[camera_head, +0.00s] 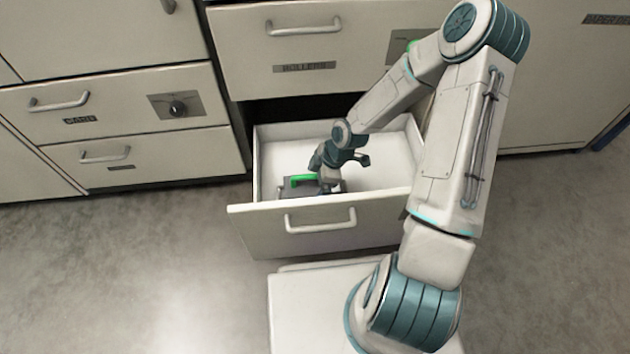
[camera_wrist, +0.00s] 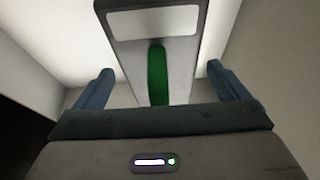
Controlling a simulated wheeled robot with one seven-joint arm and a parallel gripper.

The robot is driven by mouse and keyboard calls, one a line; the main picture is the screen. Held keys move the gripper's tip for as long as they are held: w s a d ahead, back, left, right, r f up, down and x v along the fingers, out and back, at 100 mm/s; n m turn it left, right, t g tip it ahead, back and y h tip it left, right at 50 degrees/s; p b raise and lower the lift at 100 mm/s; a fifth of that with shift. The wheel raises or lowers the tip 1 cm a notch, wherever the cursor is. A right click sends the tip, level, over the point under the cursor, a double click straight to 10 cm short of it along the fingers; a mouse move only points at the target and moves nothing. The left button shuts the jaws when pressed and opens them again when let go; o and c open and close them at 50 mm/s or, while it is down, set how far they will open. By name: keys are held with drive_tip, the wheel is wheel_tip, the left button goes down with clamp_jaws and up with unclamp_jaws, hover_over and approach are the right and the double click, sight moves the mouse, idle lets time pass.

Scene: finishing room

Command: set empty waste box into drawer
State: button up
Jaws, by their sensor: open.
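The waste box (camera_head: 323,187) is grey with a green handle and sits inside the open drawer (camera_head: 290,242), towards its front left. In the wrist view the waste box (camera_wrist: 180,70) has a pale label panel on top, and its green handle runs between my fingers. My gripper (camera_head: 328,172) is down in the drawer above the box. In the wrist view my gripper (camera_wrist: 160,92) is open, with one blue finger on each side of the handle, apart from it. The box's underside is hidden, so its contact with the drawer floor cannot be seen.
A closed drawer labelled ROLLERS (camera_head: 300,45) is above the open one. Closed drawers (camera_head: 125,100) stand to the left, one with a dark knob lock. The open drawer's right part is bare. Grey floor (camera_head: 130,270) is clear at the front left.

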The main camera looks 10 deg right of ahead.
drive_tip(key=s+d+r+m+h+p, duration=0.25)
drive_tip(key=d+r+m, duration=0.2)
drive_tip(key=r, duration=0.65)
drive_tip(key=s+d+r+m+h+p, duration=0.2)
drive_tip(key=s+d+r+m, duration=0.25)
drive_tip(key=r, duration=0.75)
drive_tip(key=s+r+m+t, duration=0.1)
drive_tip(key=s+r+m, duration=0.7)
drive_tip(key=r, duration=0.4)
drive_tip(key=shift+s+a+m, duration=0.3)
drive_tip(key=shift+m, duration=0.1)
drive_tip(key=shift+c, duration=0.3)
